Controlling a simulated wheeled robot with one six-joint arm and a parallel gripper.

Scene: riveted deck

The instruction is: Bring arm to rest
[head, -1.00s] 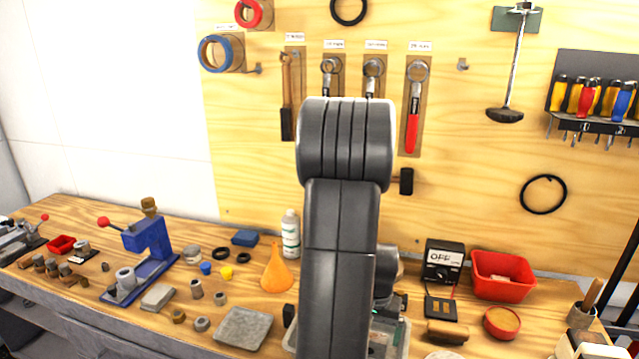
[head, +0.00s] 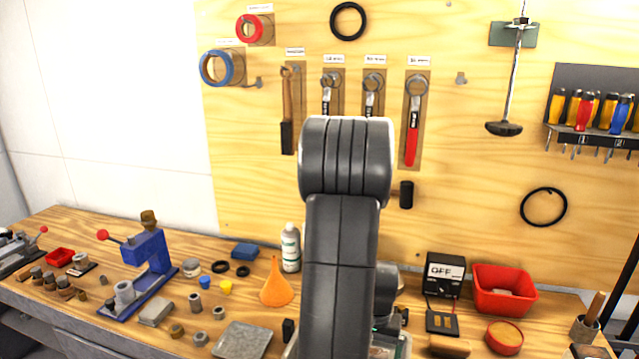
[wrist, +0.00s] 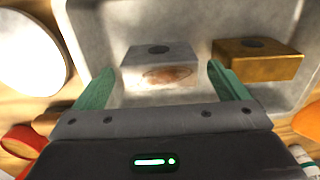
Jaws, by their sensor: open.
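My gripper (wrist: 158,85) shows in the wrist view with its two green fingers spread apart. It is open. Between and beyond the fingers, a grey metal block (wrist: 160,65) with a dark round spot on top and a brownish patch on its side sits in a pale grey tray (wrist: 95,22). I cannot tell whether the fingers touch it. A brass-coloured block (wrist: 258,58) lies to its right in the same tray. In the head view my arm stands upright in the middle and hides most of the gripper and tray.
Wrenches and other tools hang on the wooden board (head: 430,220) behind. The space above the bench is clear beside my arm.

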